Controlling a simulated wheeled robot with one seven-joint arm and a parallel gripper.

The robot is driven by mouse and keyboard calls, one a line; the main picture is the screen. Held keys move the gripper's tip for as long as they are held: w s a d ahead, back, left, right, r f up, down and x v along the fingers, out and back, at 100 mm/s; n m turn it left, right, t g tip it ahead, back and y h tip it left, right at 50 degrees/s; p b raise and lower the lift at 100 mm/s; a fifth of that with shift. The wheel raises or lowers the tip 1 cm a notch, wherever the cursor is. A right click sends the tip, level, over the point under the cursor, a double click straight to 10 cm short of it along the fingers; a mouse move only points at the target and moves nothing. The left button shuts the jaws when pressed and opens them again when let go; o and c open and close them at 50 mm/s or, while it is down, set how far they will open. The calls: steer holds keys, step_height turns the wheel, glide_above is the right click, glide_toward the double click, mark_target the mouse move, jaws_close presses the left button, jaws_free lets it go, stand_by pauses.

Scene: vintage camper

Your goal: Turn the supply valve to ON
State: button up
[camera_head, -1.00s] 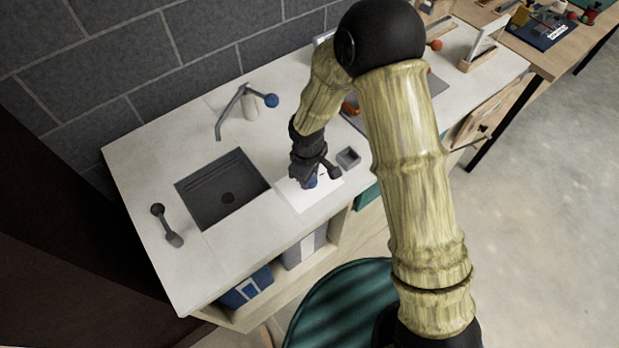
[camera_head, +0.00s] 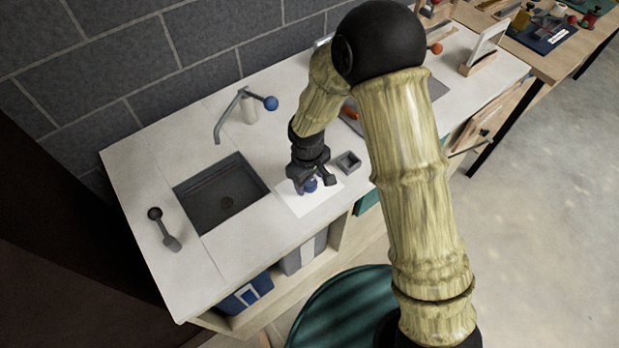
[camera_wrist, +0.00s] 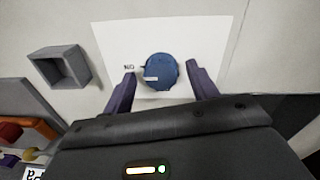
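The supply valve is a round blue knob (camera_wrist: 161,72) on a white plate (camera_wrist: 210,38) on the counter. A pale mark on the knob lies on its left part, and a printed label beside it reads like "ON", upside down. In the head view the knob (camera_head: 310,185) shows just under my gripper (camera_head: 316,186). In the wrist view my gripper (camera_wrist: 160,90) is open, with one finger on each side of the knob and visible gaps between. I cannot tell how far the fingertips are above the plate.
A small grey open box (camera_wrist: 62,68) stands beside the plate. The sink (camera_head: 222,196) with a blue-ended faucet (camera_head: 245,108) is to the left, with a dark ladle-like item (camera_head: 164,228) beyond it. A wooden holder (camera_head: 478,64) stands at the right end of the counter.

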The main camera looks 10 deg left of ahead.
mark_target(307, 184)
steer(key=shift+r, duration=0.1)
step_height(307, 184, up, 17)
steer(key=b, duration=0.1)
steer(key=shift+s+a, duration=0.2)
steer(key=shift+s, duration=0.15)
stand_by(0.3)
stand_by(0.3)
steer(key=s+d+m, duration=0.2)
steer(key=d+m, duration=0.2)
steer(key=d, duration=0.4)
steer(key=s+d+f+m+t, duration=0.1)
steer(key=d+m, duration=0.3)
steer(key=d, duration=0.5)
steer(key=s+d+f+m+t, duration=0.1)
steer(key=s+d+m, duration=0.2)
steer(key=d, duration=0.6)
steer(key=shift+s+m, duration=0.3)
steer(key=shift+m, duration=0.2)
steer(key=shift+r, duration=0.1)
